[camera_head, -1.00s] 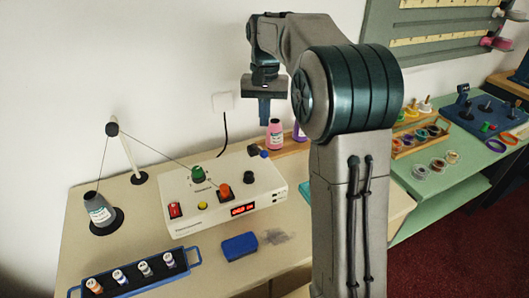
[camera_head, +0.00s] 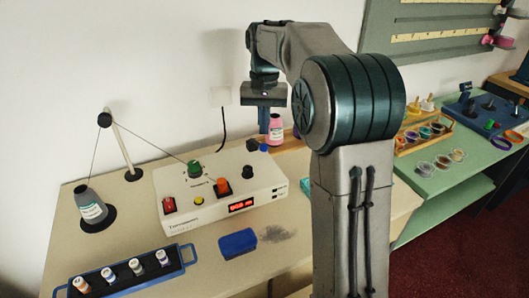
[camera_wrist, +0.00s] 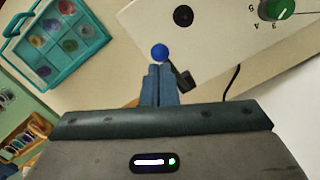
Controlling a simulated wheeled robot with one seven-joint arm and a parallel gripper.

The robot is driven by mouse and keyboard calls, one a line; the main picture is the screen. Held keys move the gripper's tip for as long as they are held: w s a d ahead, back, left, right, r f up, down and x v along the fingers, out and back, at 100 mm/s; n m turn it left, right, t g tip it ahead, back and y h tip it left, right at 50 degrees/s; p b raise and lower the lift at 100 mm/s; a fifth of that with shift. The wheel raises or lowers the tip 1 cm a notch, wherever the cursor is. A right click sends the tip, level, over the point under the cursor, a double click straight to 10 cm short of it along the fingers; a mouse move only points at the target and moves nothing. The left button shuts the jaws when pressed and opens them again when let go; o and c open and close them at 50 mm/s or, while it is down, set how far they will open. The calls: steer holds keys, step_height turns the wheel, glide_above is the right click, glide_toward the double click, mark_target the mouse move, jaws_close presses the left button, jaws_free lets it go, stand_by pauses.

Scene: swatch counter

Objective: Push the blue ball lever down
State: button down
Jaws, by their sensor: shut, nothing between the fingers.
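The blue ball (camera_head: 264,148) tops the lever at the back right of the white control box (camera_head: 216,215). In the wrist view the blue ball (camera_wrist: 159,52) shows just beyond my fingertips, with the lever's dark base (camera_wrist: 186,82) to the right. My gripper (camera_head: 263,138) is shut and empty, pointing down close above the ball. Its two fingers (camera_wrist: 159,68) lie side by side in the wrist view. I cannot tell whether they touch the ball.
The box also carries a green knob (camera_head: 195,168), an orange knob (camera_head: 221,187) and a red switch (camera_head: 168,205). A pink bottle (camera_head: 276,130) stands behind the lever. A blue block (camera_head: 237,243) lies in front. A teal case (camera_wrist: 60,40) shows in the wrist view.

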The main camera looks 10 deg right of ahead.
mark_target(258, 143)
steer(key=shift+s+f+b, duration=0.1)
steer(key=shift+f+b, duration=0.65)
steer(key=shift+f, duration=0.4)
